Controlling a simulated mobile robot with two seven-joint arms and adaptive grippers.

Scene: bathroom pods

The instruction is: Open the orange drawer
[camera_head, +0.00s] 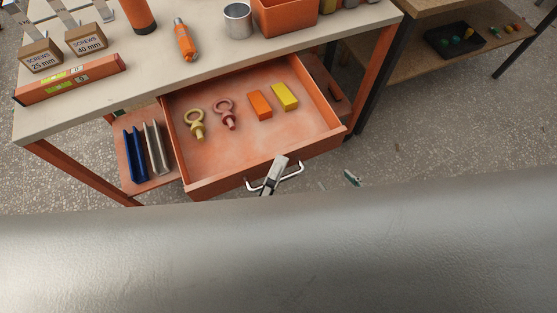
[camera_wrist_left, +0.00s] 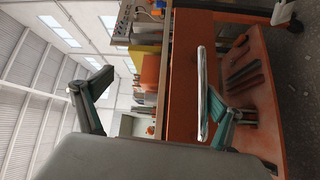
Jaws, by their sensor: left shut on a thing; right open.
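The orange drawer (camera_head: 235,160) stands pulled out from under the workbench in the head view, its inside showing. Its silver handle (camera_head: 295,171) is on the front panel; it is a pale bar in the left wrist view (camera_wrist_left: 201,75). My left gripper (camera_wrist_left: 160,85) is at the handle, its lower finger overlapping the bar; the upper finger stands apart from it. In the head view a grey finger crosses the handle. A small teal tip of my right gripper (camera_head: 352,177) shows right of the handle; most of it is hidden behind my grey arm link.
The drawer holds two eye bolts (camera_head: 210,118), an orange block (camera_head: 260,105) and a yellow block (camera_head: 285,97). On the benchtop are screw boxes (camera_head: 86,40), a spirit level (camera_head: 70,78), a tube (camera_head: 184,42) and a metal cup (camera_head: 238,21). Floor shows right of the drawer.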

